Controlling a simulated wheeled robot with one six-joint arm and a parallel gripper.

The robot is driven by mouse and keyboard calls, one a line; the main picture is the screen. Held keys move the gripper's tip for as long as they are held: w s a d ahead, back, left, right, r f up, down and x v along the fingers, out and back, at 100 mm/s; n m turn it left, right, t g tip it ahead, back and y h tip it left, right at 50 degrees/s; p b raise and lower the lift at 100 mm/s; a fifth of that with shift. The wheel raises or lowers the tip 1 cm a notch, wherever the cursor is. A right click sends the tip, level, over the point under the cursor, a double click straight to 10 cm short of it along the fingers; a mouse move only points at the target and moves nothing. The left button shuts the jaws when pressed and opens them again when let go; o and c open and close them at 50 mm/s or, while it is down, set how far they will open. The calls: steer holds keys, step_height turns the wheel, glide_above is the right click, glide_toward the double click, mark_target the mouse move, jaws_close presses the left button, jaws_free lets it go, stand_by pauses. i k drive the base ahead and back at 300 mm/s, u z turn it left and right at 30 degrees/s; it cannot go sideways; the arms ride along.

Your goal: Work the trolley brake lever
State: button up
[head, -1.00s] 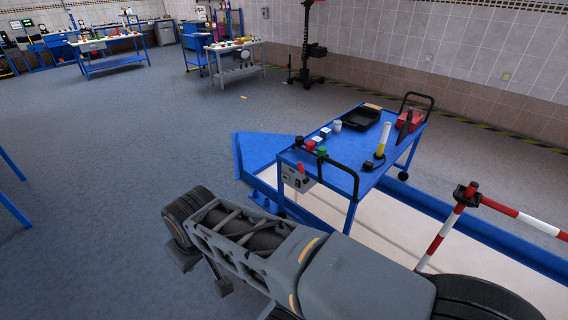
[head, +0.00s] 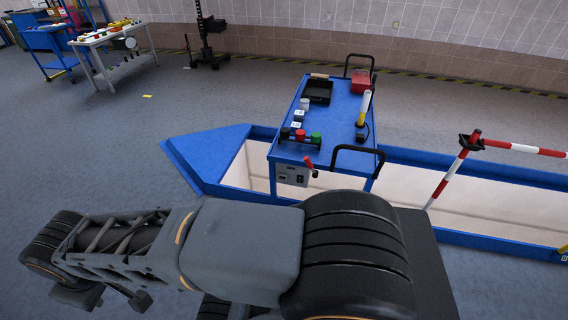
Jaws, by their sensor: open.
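The blue trolley (head: 340,105) stands upright ahead of me in the head view. A grey control box (head: 292,175) is on its near end. A short lever with a red knob (head: 309,163) sticks up beside the box, at its right; I take this for the brake lever. My gripper (head: 108,296) shows in part under my arm at the lower left. Its two dark fingertips are apart, with nothing seen between them. It is well to the left of the lever and not touching the trolley. The rest of the gripper is hidden by my arm.
The trolley stands at a blue-edged pit (head: 210,160). A red-and-white barrier (head: 455,170) stands at the right. Red, black and green knobs (head: 300,136), a black tray (head: 318,90) and a red box (head: 361,81) are on the trolley. Open floor lies to the left.

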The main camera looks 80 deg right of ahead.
mark_target(306, 159)
steer(key=i, duration=0.15)
steer(key=z, duration=3.1)
steer(key=k, duration=0.4)
steer(key=z, duration=0.1)
steer(key=i, duration=1.3)
steer(key=u, duration=0.85)
